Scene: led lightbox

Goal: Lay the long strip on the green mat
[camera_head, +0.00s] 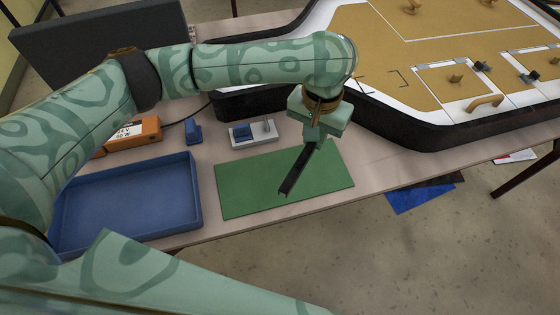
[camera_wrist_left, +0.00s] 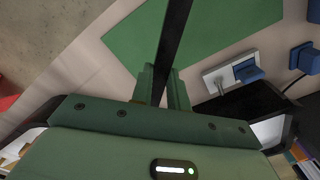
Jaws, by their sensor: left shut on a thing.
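The long strip (camera_head: 294,172) is dark and narrow. It slants down from my left gripper (camera_head: 311,140) over the green mat (camera_head: 240,180). My left gripper is shut on the strip near its upper end. I cannot tell whether the strip's lower end touches the mat. In the left wrist view the strip (camera_wrist_left: 174,40) runs out between the fingers (camera_wrist_left: 162,88) and across the mat (camera_wrist_left: 222,25). The mat lies flat and clear on the table. My right gripper is not in view.
A blue tray (camera_head: 130,240) lies left of the mat. Behind the mat are a small grey switch unit (camera_head: 252,141), a blue plug piece (camera_head: 193,132) and an orange box (camera_head: 133,133). The large black-edged lightbox (camera_head: 420,135) stands at the back right. The table's front edge is close to the mat.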

